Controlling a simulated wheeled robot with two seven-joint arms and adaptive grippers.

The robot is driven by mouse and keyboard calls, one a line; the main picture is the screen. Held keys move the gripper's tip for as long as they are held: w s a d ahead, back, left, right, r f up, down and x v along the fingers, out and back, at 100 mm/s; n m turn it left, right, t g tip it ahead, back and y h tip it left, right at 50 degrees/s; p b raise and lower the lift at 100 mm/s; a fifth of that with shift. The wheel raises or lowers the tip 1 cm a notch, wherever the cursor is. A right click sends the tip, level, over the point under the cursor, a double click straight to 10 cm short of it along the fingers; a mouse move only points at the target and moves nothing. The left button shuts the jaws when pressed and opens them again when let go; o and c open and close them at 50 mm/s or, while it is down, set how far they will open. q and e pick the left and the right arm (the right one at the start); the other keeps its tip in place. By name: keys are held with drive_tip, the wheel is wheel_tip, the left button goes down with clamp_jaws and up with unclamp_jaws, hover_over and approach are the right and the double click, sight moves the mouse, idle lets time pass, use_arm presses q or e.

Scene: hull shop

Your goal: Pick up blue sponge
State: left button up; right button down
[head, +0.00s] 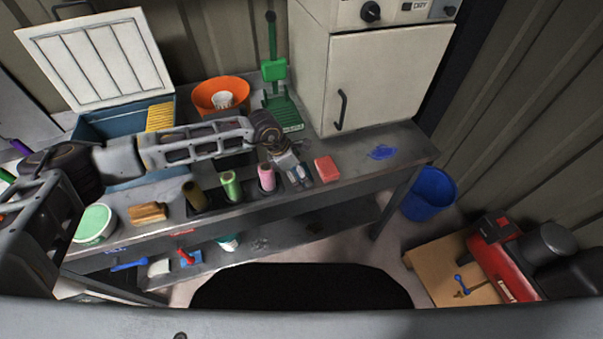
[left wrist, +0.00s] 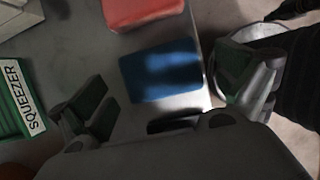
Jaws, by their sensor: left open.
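The blue sponge (left wrist: 160,70) lies flat on the grey bench top in the left wrist view, near the bench edge. In the head view I cannot make it out; my left gripper appears to cover it. My left gripper (head: 299,174) reaches across the bench and points down just left of a red block (head: 326,168). In the left wrist view my gripper (left wrist: 170,95) is open and empty, with one finger on either side of the sponge and apart from it. My right gripper is not in view.
The red block also shows beside the sponge (left wrist: 142,12). A green squeezer (head: 284,112) stands behind, and a pink roll (head: 266,177) and a green roll (head: 230,185) stand left. A white cabinet (head: 375,80) stands at the back.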

use_arm(q)
drive_tip(key=shift+d+f, duration=0.2)
drive_tip(key=shift+f, duration=0.4)
drive_tip(key=c, duration=0.8)
